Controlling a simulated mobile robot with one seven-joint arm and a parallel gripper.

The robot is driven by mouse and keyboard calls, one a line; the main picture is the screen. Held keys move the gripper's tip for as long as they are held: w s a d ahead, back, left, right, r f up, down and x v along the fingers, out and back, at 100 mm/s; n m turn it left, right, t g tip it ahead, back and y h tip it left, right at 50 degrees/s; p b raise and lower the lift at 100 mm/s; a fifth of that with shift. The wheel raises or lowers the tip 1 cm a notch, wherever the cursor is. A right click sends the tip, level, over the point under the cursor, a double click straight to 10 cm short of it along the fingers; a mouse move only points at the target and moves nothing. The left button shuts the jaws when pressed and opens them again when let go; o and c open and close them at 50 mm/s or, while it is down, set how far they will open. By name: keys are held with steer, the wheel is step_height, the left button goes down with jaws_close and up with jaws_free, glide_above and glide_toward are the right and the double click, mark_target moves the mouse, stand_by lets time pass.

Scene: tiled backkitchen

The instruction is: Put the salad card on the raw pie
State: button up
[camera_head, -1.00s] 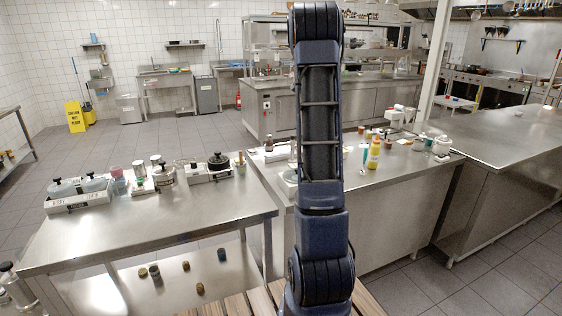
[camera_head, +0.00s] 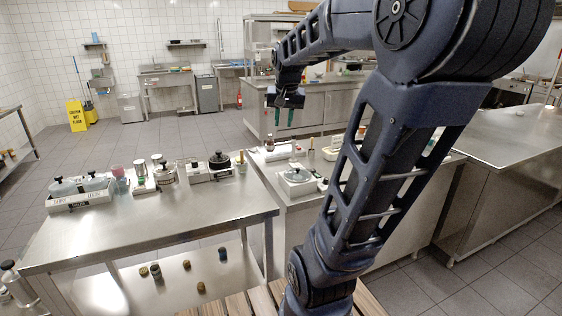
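My gripper (camera_head: 284,120) hangs from the bent arm, pointing down, high above the back edge of the right-hand steel counter. Its two greenish fingers are apart, with nothing visible between them. I cannot make out the salad card or the raw pie among the small items on the counters. My arm hides much of the right counter, where either could be.
The left steel table (camera_head: 150,222) holds several lidded containers along its back, including a black-lidded pot (camera_head: 219,160); its front is clear. Small jars lie on the lower shelf (camera_head: 180,285).

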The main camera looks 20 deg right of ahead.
steer(key=s+a+f+n, duration=0.2)
steer(key=s+a+f, duration=0.1)
steer(key=s, duration=0.4)
steer(key=s+a+f+n, duration=0.2)
steer(key=s+a+f, duration=0.2)
steer(key=s, duration=0.3)
steer(key=shift+s+t+y, duration=0.25)
steer(key=shift+t+y, duration=0.05)
